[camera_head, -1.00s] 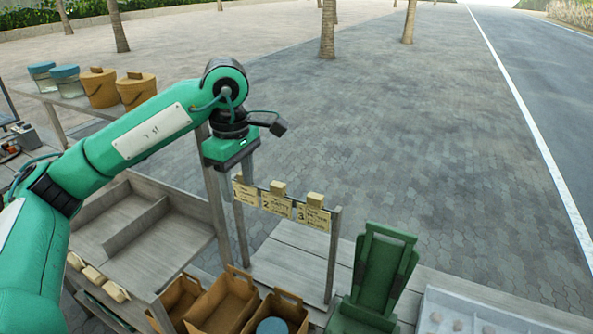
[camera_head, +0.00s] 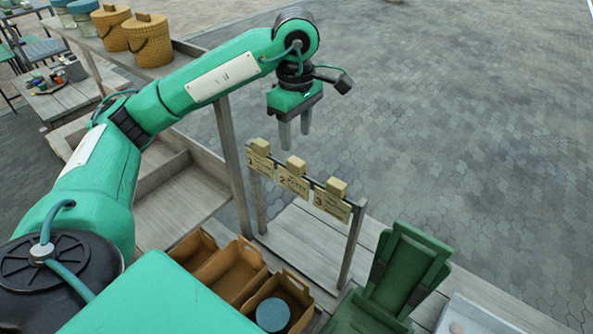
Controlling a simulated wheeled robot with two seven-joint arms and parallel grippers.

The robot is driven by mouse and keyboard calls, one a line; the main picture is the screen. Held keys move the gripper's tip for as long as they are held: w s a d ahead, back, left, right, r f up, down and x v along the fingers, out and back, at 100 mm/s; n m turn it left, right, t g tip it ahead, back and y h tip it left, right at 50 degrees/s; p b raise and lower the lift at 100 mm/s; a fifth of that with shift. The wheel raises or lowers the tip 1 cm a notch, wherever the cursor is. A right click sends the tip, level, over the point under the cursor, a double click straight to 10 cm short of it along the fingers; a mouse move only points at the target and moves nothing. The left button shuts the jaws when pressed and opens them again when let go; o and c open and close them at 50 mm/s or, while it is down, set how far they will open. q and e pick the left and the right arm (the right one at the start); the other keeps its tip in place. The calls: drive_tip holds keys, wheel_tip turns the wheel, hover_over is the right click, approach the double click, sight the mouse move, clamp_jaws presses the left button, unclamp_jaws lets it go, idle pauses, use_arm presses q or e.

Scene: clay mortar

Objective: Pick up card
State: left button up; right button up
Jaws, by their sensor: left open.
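Three cream cards hang from a bar on a small wooden rack, each under a pale block. They are card 1 (camera_head: 260,165) at the left, card 2 (camera_head: 293,183) in the middle and card 3 (camera_head: 331,204) at the right. My left gripper (camera_head: 294,133) points down with its two grey fingers apart. It is empty and appears above and behind the bar, near cards 1 and 2, not touching them. My right gripper is not in view.
A green stand (camera_head: 402,270) is right of the rack (camera_head: 352,245). Brown boxes (camera_head: 232,272) stand in front, one holding a blue-lidded jar (camera_head: 273,314). Yellow pots (camera_head: 148,40) sit on a shelf at the upper left. Paving behind the rack is clear.

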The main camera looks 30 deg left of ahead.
sight(296, 161)
use_arm(q)
wheel_tip(296, 161, down, 3)
drive_tip(key=shift+r, duration=0.1)
drive_tip(key=shift+s+f, duration=0.1)
drive_tip(key=shift+f, duration=0.95)
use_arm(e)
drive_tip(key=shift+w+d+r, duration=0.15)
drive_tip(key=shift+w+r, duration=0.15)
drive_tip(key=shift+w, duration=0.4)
use_arm(q)
drive_tip(key=shift+s+d+f+p, duration=0.15)
drive_tip(key=shift+f+p, duration=0.6)
drive_tip(key=shift+p, duration=0.1)
wheel_tip(296, 161, down, 2)
drive_tip(key=shift+f+p, duration=0.25)
drive_tip(key=shift+p, duration=0.45)
drive_tip(key=shift+f, duration=0.5)
drive_tip(key=c, duration=1)
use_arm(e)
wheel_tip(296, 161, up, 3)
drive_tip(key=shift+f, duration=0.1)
